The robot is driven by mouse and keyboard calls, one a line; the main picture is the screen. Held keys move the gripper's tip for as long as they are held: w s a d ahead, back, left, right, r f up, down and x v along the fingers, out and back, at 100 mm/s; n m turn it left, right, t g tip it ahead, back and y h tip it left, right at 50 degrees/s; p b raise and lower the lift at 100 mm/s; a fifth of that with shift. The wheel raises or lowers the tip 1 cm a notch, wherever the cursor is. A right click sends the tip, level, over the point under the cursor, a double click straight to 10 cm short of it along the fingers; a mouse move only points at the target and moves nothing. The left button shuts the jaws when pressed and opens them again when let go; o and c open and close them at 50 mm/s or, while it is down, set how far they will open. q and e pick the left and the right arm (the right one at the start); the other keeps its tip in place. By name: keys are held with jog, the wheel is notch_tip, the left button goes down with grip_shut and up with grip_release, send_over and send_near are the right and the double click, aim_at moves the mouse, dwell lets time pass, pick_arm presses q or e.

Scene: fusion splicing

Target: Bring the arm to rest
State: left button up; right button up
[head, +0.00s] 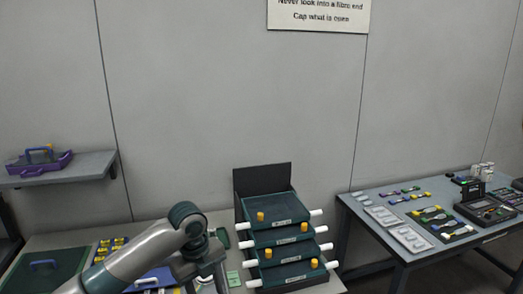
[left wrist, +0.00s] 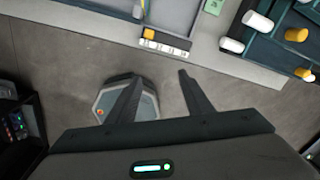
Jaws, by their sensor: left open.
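My left arm (head: 145,255) comes in from the lower left in the head view, bent at a dark joint, with its gripper (head: 207,280) low by the front of the bench. In the left wrist view the gripper (left wrist: 158,77) has its two dark fingers spread apart with nothing between them. My right gripper is in neither view.
A stack of dark trays (head: 285,240) with white side knobs and orange caps stands right of the gripper. A grey side table (head: 375,215) holds tools and packets. A wall shelf (head: 90,170) carries a purple tray (head: 38,165).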

pick_arm(q)
jog(key=s+d+f+n+t+h, duration=0.1)
jog(key=s+d+f+n+h, duration=0.15)
jog(key=s+f+n, duration=0.4)
jog(key=s+d+f+n+t+h, duration=0.1)
jog(key=s+d+f+n, duration=0.3)
jog(key=s+f, duration=0.45)
jog(key=s+a+f+n+t+y, duration=0.1)
jog(key=s+a+f+n+y, duration=0.1)
jog(key=s+a+n, duration=0.75)
jog(key=s+a+f+n+y, duration=0.2)
jog(key=s+a+n, duration=0.4)
jog(key=s, duration=0.6)
notch_tip(320, 180, down, 29)
jog(key=s+g, duration=0.1)
jog(key=s, duration=0.1)
jog(key=s+a+f+g, duration=0.1)
jog(key=s+a+f, duration=0.1)
jog(key=s+f, duration=1.4)
jog(key=shift+s+a+f+m, duration=0.3)
jog(key=shift+s+f, duration=0.05)
jog(key=shift+s, duration=0.5)
